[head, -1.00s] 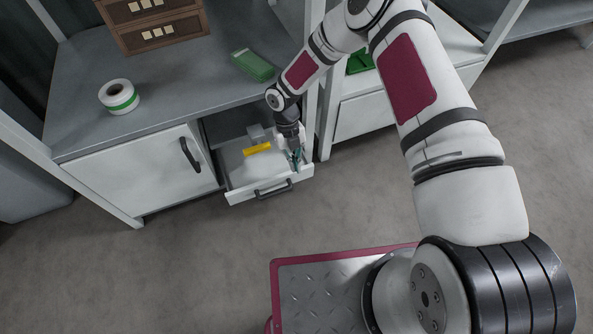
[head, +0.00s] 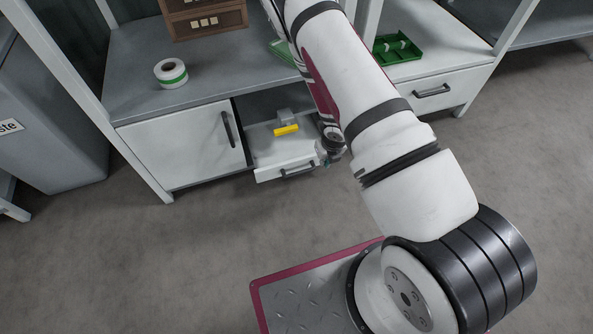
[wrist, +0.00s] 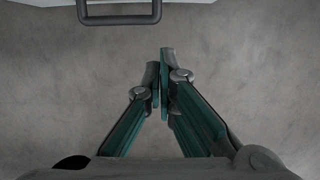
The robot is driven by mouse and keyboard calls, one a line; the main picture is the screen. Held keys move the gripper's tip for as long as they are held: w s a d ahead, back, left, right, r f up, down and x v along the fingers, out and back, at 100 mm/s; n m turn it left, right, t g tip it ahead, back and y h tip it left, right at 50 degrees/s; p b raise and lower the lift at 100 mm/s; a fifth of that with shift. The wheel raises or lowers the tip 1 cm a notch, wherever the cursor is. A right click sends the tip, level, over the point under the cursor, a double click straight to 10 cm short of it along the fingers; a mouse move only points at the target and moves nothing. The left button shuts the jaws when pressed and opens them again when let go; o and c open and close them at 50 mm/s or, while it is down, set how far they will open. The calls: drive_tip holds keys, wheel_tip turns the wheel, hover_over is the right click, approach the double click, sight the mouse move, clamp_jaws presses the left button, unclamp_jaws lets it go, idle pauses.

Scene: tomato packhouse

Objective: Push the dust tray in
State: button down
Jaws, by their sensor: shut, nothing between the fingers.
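The dust tray appears to be the white drawer (head: 270,176) under the grey bench. It stands pulled out, with a dark handle on its front, and its inside is visible from above. A yellow piece (head: 286,130) and a small grey block (head: 284,116) are in it. My gripper (head: 327,161) is at the drawer's front right corner, partly hidden by my arm. In the wrist view my gripper (wrist: 160,75) is shut and empty over bare floor. The drawer's handle (wrist: 120,19) shows at the top left there, apart from the fingers.
A closed cabinet door (head: 185,155) is left of the drawer. A white roll with a green band (head: 171,73) and a brown box (head: 206,22) stand on the bench. A green tray (head: 397,50) sits on the right-hand unit. The floor before the drawer is clear.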

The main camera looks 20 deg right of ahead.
sight(310, 155)
drive_tip(key=shift+w+a+f+b, duration=0.1)
drive_tip(key=shift+w+f+b, duration=0.9)
drive_tip(key=shift+f, duration=0.5)
drive_tip(key=shift+w+a+f+b, duration=0.1)
drive_tip(key=shift+w+f+b, duration=0.9)
drive_tip(key=shift+f, duration=0.55)
drive_tip(key=shift+w+a+f+b, duration=0.1)
drive_tip(key=shift+w+f+b, duration=0.75)
drive_tip(key=shift+w+f, duration=0.5)
drive_tip(key=shift+s+f, duration=0.15)
drive_tip(key=shift+s, duration=0.05)
drive_tip(key=w+p, duration=0.3)
drive_tip(key=w, duration=0.1)
drive_tip(key=shift+a+p, duration=0.15)
drive_tip(key=shift+p, duration=0.15)
drive_tip(key=shift+w, duration=0.5)
